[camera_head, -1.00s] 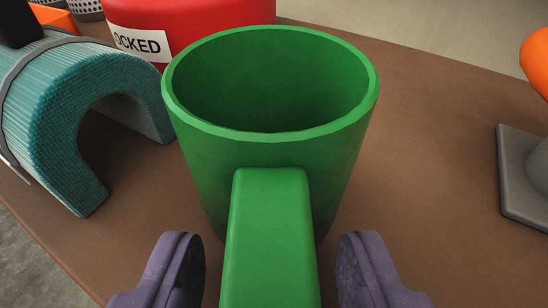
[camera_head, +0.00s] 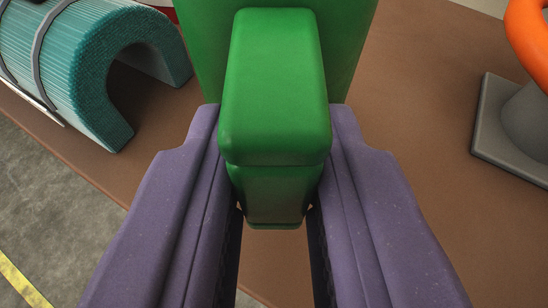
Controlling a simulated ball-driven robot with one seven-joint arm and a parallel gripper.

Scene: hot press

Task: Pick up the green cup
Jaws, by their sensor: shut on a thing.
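The green cup (camera_head: 205,45) stands at the top middle of the view, its upper part cut off by the frame's top edge. Its thick block-like handle (camera_head: 275,85) points toward me. My gripper (camera_head: 275,190) has two purple fingers, one on each side of the handle, and is shut on it. Whether the cup's base touches the brown table (camera_head: 415,130) is hidden.
A teal ribbed arch with grey straps (camera_head: 90,70) lies at the upper left. A grey base with an orange ring (camera_head: 515,125) stands at the right. A red object (camera_head: 160,5) is barely visible behind. The table's edge runs along the left, with grey floor beyond.

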